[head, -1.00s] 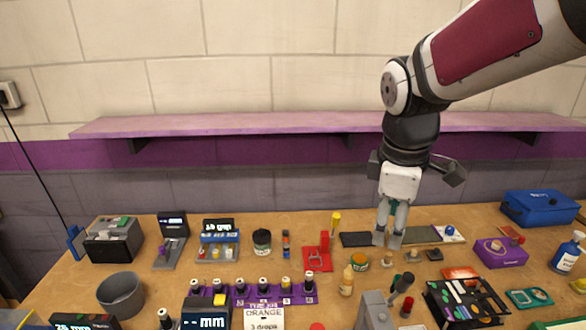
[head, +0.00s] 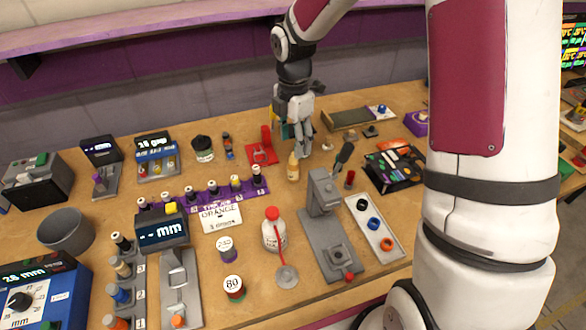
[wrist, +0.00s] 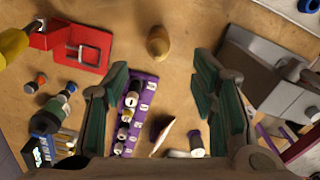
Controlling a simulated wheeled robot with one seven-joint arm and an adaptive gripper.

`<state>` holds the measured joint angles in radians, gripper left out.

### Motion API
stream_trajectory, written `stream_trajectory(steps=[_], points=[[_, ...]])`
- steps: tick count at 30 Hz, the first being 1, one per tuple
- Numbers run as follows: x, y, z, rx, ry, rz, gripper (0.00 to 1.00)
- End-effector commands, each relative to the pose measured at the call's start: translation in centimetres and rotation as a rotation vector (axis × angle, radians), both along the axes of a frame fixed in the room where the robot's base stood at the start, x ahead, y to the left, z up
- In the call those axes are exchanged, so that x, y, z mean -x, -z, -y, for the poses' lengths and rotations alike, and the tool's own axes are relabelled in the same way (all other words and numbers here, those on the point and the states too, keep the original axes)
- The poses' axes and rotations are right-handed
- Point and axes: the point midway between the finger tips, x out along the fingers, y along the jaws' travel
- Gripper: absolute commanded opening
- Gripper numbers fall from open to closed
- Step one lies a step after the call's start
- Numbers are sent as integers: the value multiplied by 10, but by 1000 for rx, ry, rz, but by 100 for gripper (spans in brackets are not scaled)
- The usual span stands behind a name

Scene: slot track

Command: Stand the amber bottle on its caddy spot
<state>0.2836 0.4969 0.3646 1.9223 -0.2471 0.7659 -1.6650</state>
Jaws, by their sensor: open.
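The small amber bottle (head: 293,168) stands upright on the bench, just in front of the red holder. In the wrist view it shows from above as an amber dome (wrist: 158,42), beyond and between my fingertips. My gripper (head: 302,150) is open and empty, pointing down behind and slightly right of the bottle, not touching it. Both spread fingers (wrist: 160,92) show in the wrist view. A purple rack (head: 262,188) with several dark-capped bottles lies left of the amber bottle. I cannot tell which place is its caddy spot.
A red holder (head: 262,153) stands behind the amber bottle. A grey press (head: 322,192) with a dark lever stands in front of it to the right. A red-capped bottle (head: 273,235) and a black tray (head: 393,166) are nearby. Bare bench surrounds the amber bottle.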

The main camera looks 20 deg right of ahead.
Motion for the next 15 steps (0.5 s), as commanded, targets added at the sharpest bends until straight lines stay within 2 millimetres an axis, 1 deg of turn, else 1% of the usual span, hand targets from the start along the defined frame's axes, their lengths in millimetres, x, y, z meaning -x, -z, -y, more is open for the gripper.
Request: stream_trajectory(steps=[1,3,10,15], points=[[0,8,0,0,0,-3,52],[1,16,0,1,0,-2,52],[0,31,0,0,0,-2,52],[-3,56,1,0,-1,-3,52]])
